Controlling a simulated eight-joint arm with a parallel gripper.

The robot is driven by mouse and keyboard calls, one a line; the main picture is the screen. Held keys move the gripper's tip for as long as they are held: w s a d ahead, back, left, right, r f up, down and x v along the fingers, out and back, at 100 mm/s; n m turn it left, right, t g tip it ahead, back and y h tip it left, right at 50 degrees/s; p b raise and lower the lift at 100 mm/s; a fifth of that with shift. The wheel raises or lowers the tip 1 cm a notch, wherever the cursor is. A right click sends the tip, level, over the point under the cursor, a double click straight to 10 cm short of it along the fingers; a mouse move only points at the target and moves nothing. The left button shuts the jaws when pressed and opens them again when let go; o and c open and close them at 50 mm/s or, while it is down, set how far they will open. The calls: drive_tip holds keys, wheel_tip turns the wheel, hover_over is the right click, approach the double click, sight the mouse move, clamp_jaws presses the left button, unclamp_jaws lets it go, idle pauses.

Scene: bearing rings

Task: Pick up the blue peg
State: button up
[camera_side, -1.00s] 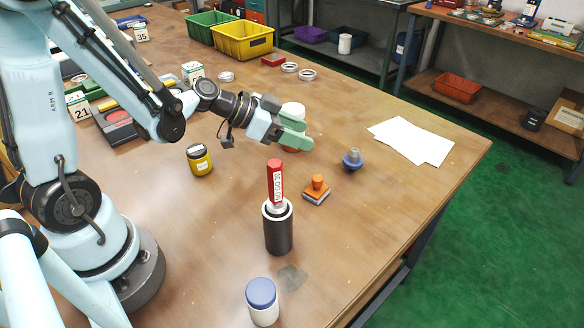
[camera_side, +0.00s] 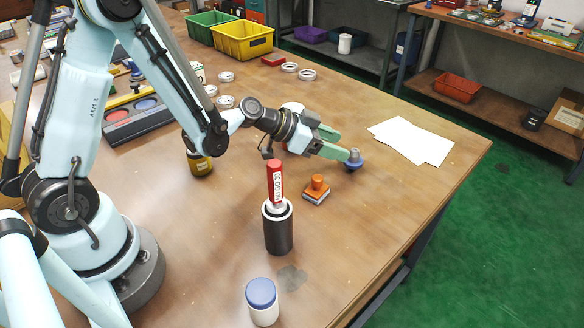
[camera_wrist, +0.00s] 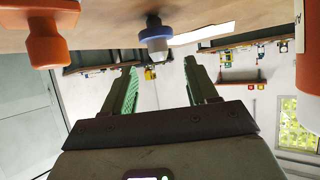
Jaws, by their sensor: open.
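The blue peg (camera_side: 354,161) stands on the wooden table, a blue flanged piece with a grey top. In the wrist view the peg (camera_wrist: 154,34) shows upside down at the top centre, ahead of the fingertips and roughly in line with the gap between them. My gripper (camera_side: 342,145) is open, with its green fingers pointing toward the peg. One finger overlaps the peg's edge in the side view; I cannot tell whether they touch. In the wrist view the gripper (camera_wrist: 160,67) has nothing between its fingers.
An orange stamp (camera_side: 317,190) sits near the peg. A white jar with a blue lid (camera_side: 262,302) is nearer the front. White papers (camera_side: 412,139) lie right of the peg, with bare table around.

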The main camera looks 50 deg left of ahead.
sight(354, 150)
drive_tip(key=shift+x, duration=1.8)
drive_tip(key=shift+r, duration=0.15)
drive_tip(key=shift+c, duration=0.4)
clamp_jaws()
